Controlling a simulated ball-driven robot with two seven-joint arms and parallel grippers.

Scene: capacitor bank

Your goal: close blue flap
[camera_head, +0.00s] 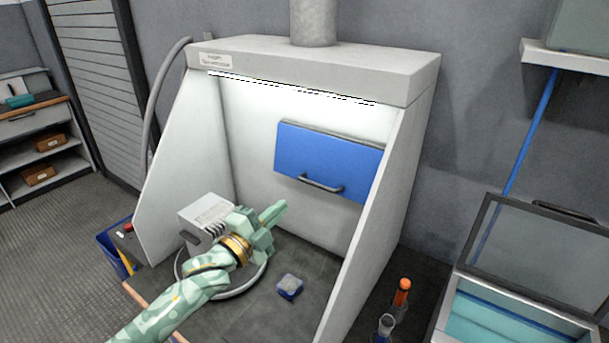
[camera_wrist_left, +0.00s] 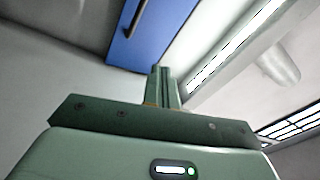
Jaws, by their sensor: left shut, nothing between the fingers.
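The blue flap (camera_head: 328,158) is a rectangular panel with a dark bar handle (camera_head: 320,185) on the back wall inside the fume hood. It tilts slightly, and I cannot tell how far it stands off the wall. It also shows in the left wrist view as a blue panel (camera_wrist_left: 158,35) at the top, beyond the fingers. My left gripper (camera_head: 276,212) is shut and empty inside the hood, below and left of the flap, apart from it. Its closed fingers (camera_wrist_left: 162,85) point toward the flap in the left wrist view. My right gripper is not in view.
The hood's side walls (camera_head: 372,215) flank the space. A grey box device (camera_head: 207,212) and a small blue-and-grey block (camera_head: 290,286) are on the hood floor. An orange-capped bottle (camera_head: 401,294) and an open glass-lidded bin (camera_head: 510,310) stand outside at right.

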